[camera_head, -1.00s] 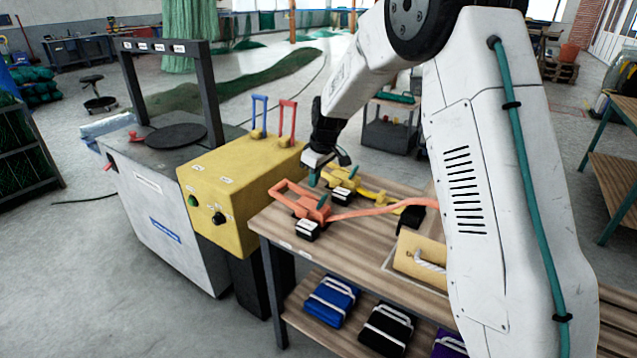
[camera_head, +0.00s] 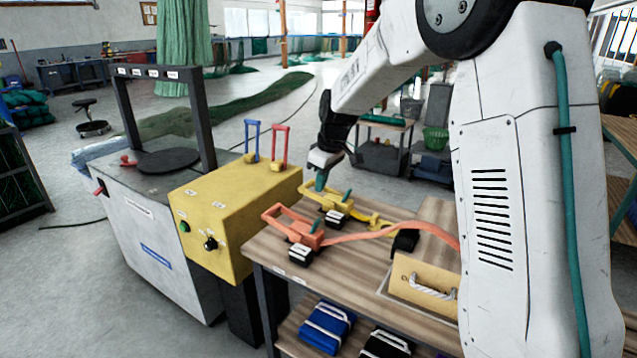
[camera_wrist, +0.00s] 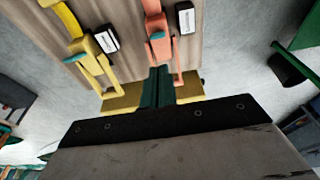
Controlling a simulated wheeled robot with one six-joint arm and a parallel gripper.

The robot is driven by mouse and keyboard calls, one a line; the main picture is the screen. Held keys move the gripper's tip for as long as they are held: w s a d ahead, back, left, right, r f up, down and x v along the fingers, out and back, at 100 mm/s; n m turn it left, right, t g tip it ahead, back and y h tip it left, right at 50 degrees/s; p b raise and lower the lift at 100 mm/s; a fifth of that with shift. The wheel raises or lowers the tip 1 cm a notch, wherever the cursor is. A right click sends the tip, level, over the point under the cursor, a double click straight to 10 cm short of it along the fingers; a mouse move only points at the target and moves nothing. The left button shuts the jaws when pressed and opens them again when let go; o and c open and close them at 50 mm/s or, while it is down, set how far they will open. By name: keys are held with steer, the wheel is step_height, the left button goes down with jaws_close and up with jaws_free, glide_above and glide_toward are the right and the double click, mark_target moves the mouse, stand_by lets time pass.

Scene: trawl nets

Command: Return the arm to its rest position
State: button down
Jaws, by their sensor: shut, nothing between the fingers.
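My arm is white and reaches out over the wooden workbench (camera_head: 350,268). My gripper (camera_head: 321,180) points down above the far left part of the bench, by the yellow tool. In the wrist view its teal fingers (camera_wrist: 157,88) are together with nothing between them. An orange-red tool (camera_head: 291,224) with a long strap and a yellow tool (camera_head: 338,204) with a teal lever lie on the bench. Both also show in the wrist view, the orange one (camera_wrist: 157,30) at the top middle and the yellow one (camera_wrist: 88,45) at the left.
A grey machine with a yellow control box (camera_head: 235,205) and a black upright frame (camera_head: 205,120) stands left of the bench. A wooden box with a rope handle (camera_head: 425,287) is on the bench. Folded blue (camera_head: 327,325) and black bundles lie on the shelf below. Open floor lies behind.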

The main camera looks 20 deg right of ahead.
steer(key=s+a+r+m, duration=0.1)
steer(key=s+r+m, duration=0.1)
steer(key=s, duration=1.1)
steer(key=s+a+r+m+h, duration=0.1)
steer(key=s+r+m, duration=0.1)
steer(key=s, duration=1.2)
steer(key=s+a+r+m, duration=0.1)
steer(key=s+r+m, duration=0.2)
steer(key=s, duration=1.1)
steer(key=shift+s+a+r+g+h, duration=0.2)
steer(key=shift+r+g+h, duration=0.15)
steer(key=shift+r, duration=0.2)
